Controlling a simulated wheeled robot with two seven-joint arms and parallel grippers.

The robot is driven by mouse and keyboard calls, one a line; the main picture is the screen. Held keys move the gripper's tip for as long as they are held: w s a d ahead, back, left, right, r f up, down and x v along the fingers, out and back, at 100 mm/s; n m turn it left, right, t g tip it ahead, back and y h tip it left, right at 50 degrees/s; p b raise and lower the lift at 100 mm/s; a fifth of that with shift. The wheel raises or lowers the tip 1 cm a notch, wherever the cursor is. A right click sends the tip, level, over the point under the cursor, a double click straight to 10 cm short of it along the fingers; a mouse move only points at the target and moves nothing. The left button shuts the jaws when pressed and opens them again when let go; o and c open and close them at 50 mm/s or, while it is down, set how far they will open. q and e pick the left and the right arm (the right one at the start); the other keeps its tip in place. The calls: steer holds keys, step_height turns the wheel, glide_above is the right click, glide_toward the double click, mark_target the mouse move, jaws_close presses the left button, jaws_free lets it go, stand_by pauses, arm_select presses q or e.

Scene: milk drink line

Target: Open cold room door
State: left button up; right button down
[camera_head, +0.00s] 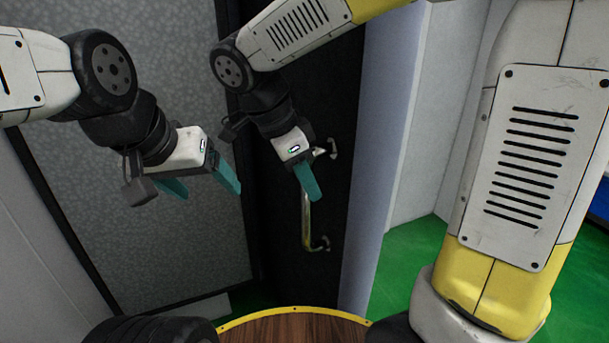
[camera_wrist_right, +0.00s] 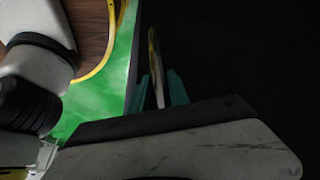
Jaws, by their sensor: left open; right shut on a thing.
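The cold room door (camera_head: 345,110) shows as a tall black panel in the middle of the head view. Its vertical metal handle (camera_head: 307,220) has a bracket at the top and bottom. My right gripper (camera_head: 308,182) is shut on the upper part of the handle, hiding some of it. In the right wrist view the handle (camera_wrist_right: 154,55) stands between the teal fingers (camera_wrist_right: 160,90), against the dark door. My left gripper (camera_head: 203,182) is open and empty, left of the handle, in front of a grey panel. I cannot tell whether the door is ajar.
The grey speckled panel (camera_head: 150,245) in a dark frame fills the left. A pale wall edge (camera_head: 385,150) stands right of the door. Green floor (camera_head: 405,260) shows beyond it, partly behind my right arm. A round wooden top (camera_head: 295,328) with a yellow rim is at the bottom.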

stand_by(0.3)
steer(key=c, duration=1.3)
jaws_free()
steer(key=shift+o, duration=0.2)
steer(key=w+v, duration=0.1)
steer(key=v, duration=0.6)
steer(key=shift+s+r, duration=0.4)
steer(key=shift+s, duration=0.15)
steer(key=shift+a, duration=0.15)
